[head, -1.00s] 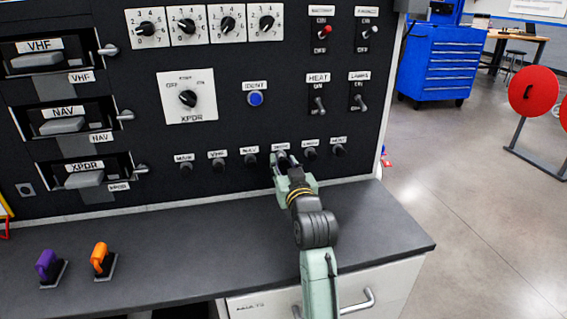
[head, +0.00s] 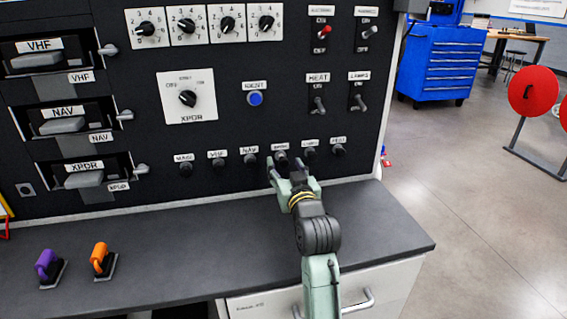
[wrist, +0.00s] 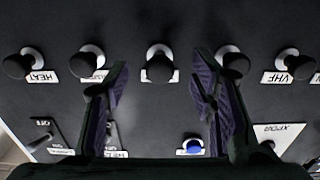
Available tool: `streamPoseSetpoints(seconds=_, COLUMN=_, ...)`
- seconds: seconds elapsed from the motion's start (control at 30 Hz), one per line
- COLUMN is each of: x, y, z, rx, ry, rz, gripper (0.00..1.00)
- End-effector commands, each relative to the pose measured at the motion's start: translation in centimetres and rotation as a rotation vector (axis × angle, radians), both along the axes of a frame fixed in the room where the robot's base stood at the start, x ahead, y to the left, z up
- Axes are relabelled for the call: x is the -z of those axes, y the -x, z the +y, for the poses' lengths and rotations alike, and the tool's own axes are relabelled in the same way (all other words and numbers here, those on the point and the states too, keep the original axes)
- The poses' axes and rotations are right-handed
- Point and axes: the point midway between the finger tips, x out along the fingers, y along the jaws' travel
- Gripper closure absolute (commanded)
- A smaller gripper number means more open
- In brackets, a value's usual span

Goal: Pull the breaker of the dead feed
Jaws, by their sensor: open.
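A row of black breaker knobs runs along the lower part of the black panel. The fourth breaker from the left (head: 281,157) has a label too small to read surely; in the wrist view it is the middle knob (wrist: 160,68). The NAV breaker (head: 250,160) is left of it and the HEAT breaker (head: 339,150) is at the right end. My gripper (head: 286,170) is open and empty just in front of and below the fourth breaker. In the wrist view its fingers (wrist: 159,78) stand apart on either side of that knob's line, not touching it. Which feed is dead cannot be told.
A grey bench top (head: 200,235) lies below the panel, with a purple clip-like object (head: 48,266) and an orange one (head: 101,258) at left. Switches, dials and a blue IDENT button (head: 255,99) sit above the breakers. Pull-out VHF, NAV and XPDR units are at left.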

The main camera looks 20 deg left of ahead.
Motion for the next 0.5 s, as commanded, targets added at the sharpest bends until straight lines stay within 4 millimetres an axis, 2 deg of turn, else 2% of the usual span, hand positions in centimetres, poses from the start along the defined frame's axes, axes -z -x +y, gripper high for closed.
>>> streamPoseSetpoints(seconds=0.5, x=0.0, y=3.5, z=-2.4, rx=0.001, ry=0.0, rz=0.0, gripper=0.49)
